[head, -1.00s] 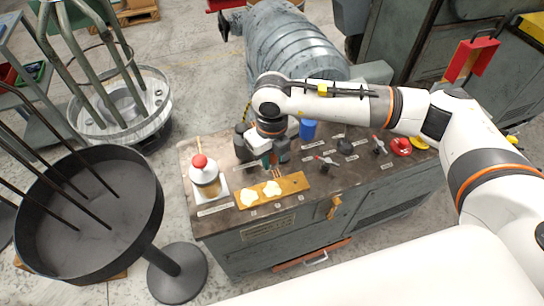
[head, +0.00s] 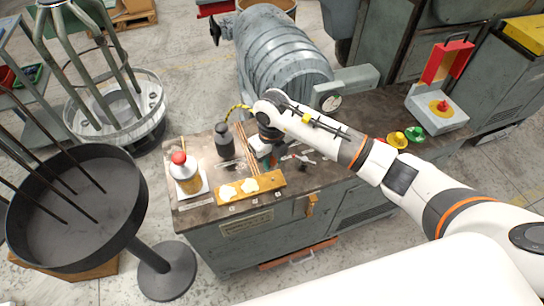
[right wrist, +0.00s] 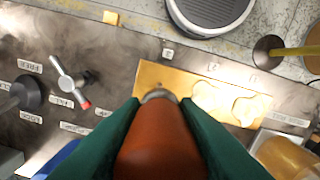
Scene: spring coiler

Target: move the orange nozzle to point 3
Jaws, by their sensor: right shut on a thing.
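The orange nozzle (right wrist: 160,140) fills the lower middle of the right wrist view. It sits between the two green fingers of my right gripper (right wrist: 160,125), which is shut on it. Its grey tip lies in line with the bare end of the yellow board (right wrist: 180,78); whether it touches cannot be told. The board also shows in the head view (head: 270,181), with two pale pieces (head: 250,185) on it and small labels along its near edge. The bare end is nearest my right gripper (head: 267,160). My left gripper is out of view.
A red-tipped T-handle (right wrist: 70,82) and a black knob (right wrist: 28,92) stand nearby on the bench.

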